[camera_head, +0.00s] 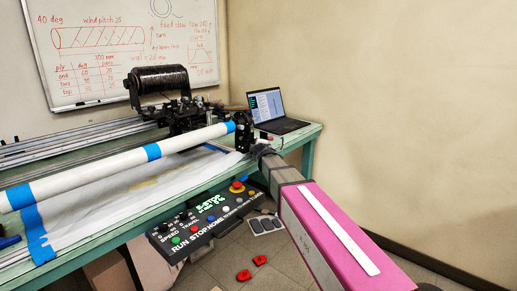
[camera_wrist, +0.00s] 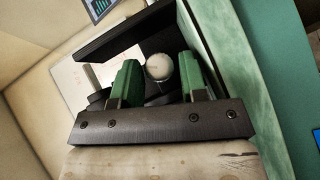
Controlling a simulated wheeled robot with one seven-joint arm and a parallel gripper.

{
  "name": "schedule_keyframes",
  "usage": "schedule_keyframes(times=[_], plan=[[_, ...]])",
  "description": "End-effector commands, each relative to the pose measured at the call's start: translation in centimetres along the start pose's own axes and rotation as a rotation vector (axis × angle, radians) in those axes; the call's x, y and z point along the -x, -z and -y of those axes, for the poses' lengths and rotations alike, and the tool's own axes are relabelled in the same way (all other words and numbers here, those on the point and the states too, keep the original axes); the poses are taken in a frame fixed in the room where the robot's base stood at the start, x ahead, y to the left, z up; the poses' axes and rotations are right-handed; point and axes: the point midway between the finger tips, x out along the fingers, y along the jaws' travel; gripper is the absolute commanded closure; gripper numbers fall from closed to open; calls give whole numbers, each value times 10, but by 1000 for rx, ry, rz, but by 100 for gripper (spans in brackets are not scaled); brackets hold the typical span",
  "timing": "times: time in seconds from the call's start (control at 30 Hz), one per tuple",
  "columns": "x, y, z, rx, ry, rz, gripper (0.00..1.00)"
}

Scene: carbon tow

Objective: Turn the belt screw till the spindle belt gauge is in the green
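My gripper (camera_wrist: 158,78) shows in the wrist view with its two green fingers apart. A round pale grey knob-like end (camera_wrist: 159,67) shows between the fingers, seemingly beyond them; it may be the belt screw, but I cannot tell for certain. I see no clear grip on it. In the head view my arm reaches from the lower right to the bench's right end, by the winder's end fitting (camera_head: 243,130). The fingers are too small to make out there. I cannot make out the spindle belt gauge or its needle in either view.
The winder's long white tube (camera_head: 100,170) lies along the green bench (camera_head: 300,138). A laptop (camera_head: 268,106) stands open at the back right corner. A button panel (camera_head: 205,220) hangs at the bench front. Red pieces (camera_head: 244,275) lie on the floor. A dark plate (camera_wrist: 125,35) crosses beyond the fingers.

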Motion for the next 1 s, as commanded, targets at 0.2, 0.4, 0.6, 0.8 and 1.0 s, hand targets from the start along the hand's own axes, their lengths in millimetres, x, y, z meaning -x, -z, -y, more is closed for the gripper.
schedule_keyframes(times=[0.2, 0.4, 0.6, 0.8, 1.0], plan=[[0, 0, 0, 0, 0, 0, 95], [0, 0, 0, -9, 8, 2, 95], [0, -2, -2, -57, 51, 7, 95], [0, -2, -3, -114, 110, 6, 95], [-1, -2, -3, -173, 170, 5, 95]])
